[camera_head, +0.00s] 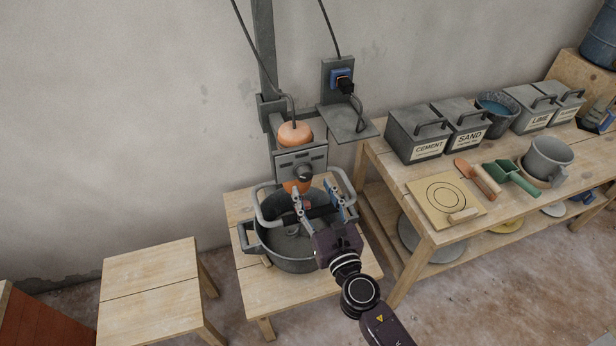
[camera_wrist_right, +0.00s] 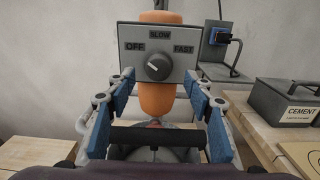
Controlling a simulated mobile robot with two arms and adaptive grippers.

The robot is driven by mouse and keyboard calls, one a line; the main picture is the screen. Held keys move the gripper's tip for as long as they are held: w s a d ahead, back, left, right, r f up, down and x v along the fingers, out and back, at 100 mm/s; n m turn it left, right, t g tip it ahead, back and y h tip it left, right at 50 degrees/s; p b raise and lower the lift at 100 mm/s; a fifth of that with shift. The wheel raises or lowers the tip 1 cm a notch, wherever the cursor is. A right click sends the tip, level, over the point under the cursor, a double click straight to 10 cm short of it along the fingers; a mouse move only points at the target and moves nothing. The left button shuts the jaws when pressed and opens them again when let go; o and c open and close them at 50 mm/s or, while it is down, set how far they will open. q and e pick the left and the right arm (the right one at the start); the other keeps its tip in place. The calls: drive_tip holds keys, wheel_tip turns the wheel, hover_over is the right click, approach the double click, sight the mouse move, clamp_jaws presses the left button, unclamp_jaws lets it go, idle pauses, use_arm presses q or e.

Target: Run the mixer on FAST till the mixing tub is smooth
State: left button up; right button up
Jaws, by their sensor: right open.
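The mixer has an orange motor (camera_head: 296,133) and a grey control box (camera_head: 292,160) with a dark knob (camera_head: 305,173). In the right wrist view the box reads OFF at left, SLOW on top and FAST at right. The knob (camera_wrist_right: 158,67) there has a pale mark slanting to the upper left, on the OFF side. My right gripper (camera_head: 316,194) is open in front of the box; its blue-padded fingers (camera_wrist_right: 159,85) frame the knob without touching it. The grey mixing tub (camera_head: 250,236) stands below; its contents look grey, partly hidden by my gripper. My left gripper is not visible.
A handle frame (camera_head: 262,208) surrounds the mixer head. A power plug (camera_head: 344,84) sits in the wall socket. A bare stool (camera_head: 150,290) stands at left.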

sight(306, 178)
drive_tip(key=x, duration=0.4)
drive_tip(key=shift+a, duration=0.2)
drive_tip(key=shift+w, duration=0.35)
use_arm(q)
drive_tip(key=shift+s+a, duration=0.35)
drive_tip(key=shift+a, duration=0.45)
use_arm(e)
drive_tip(key=shift+c, duration=0.3)
drive_tip(key=c, duration=1.1)
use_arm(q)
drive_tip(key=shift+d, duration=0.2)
